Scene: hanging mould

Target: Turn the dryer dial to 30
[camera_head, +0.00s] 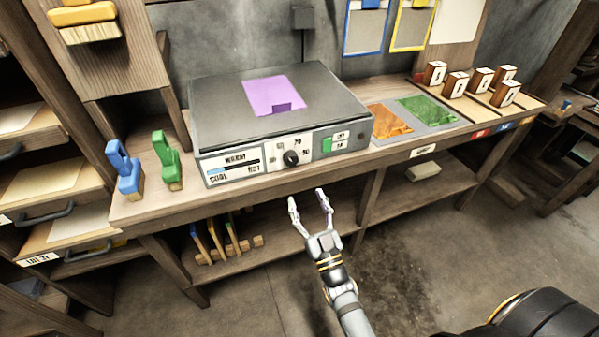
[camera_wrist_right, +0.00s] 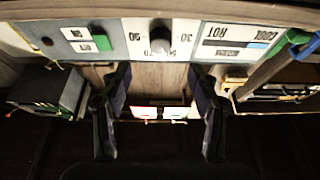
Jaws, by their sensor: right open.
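The dryer (camera_head: 270,100) is a dark box with a light front panel on the workbench. Its round black dial (camera_head: 291,158) sits mid-panel with printed numbers around it; I cannot clearly read where it points. The dial also shows upside down at the top of the right wrist view (camera_wrist_right: 160,36), with numbers beside it. My right gripper (camera_head: 306,197) is open and empty, in front of and below the dial, apart from the panel. Its two fingers (camera_wrist_right: 160,88) frame the space below the dial in the wrist view. My left gripper is not in view.
A purple sheet (camera_head: 274,94) lies on the dryer. A green switch (camera_head: 326,145) is right of the dial. Blue (camera_head: 126,170) and green (camera_head: 166,162) handled tools stand left. The bench's front edge and lower shelf (camera_head: 400,190) are near my gripper.

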